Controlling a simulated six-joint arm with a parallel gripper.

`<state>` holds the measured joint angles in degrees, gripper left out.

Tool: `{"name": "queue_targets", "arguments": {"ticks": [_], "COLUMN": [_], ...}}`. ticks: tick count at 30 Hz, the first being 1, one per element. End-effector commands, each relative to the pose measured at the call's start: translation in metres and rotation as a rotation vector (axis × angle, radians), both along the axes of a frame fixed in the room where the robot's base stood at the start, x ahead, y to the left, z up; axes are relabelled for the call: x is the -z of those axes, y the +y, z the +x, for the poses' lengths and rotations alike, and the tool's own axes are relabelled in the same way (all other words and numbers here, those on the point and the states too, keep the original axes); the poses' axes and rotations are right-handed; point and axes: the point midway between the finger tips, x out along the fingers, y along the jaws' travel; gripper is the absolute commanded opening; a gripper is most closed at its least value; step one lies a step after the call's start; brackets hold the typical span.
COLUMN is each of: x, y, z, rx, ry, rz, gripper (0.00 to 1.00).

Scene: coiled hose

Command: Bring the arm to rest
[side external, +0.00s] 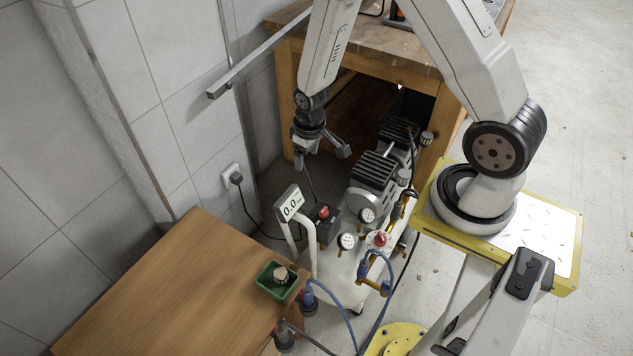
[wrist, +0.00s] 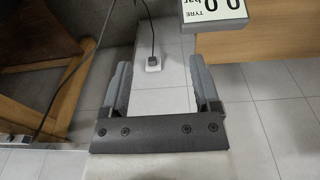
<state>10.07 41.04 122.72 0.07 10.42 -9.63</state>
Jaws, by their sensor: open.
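No coiled hose can be made out; blue hoses (side external: 375,310) run near the compressor's front.
A grey display (side external: 290,203) reading 0.0 stands on a white post. A wooden table (side external: 150,290) holds a green tray (side external: 265,283) with a small metal part. A workbench (side external: 420,70) stands behind. A wall socket (side external: 232,172) has a cable.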

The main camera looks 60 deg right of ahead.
Motion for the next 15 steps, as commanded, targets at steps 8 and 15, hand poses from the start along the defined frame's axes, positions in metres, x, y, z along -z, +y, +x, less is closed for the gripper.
{"name": "queue_targets", "arguments": {"ticks": [8,15], "x": [-0.06,-0.102], "y": [0.022,0.04], "z": [-0.014,-0.035], "rx": [-0.005,-0.009], "ry": [-0.044,-0.08], "rz": [0.0,0.003], "gripper": [0.79,0.79]}}
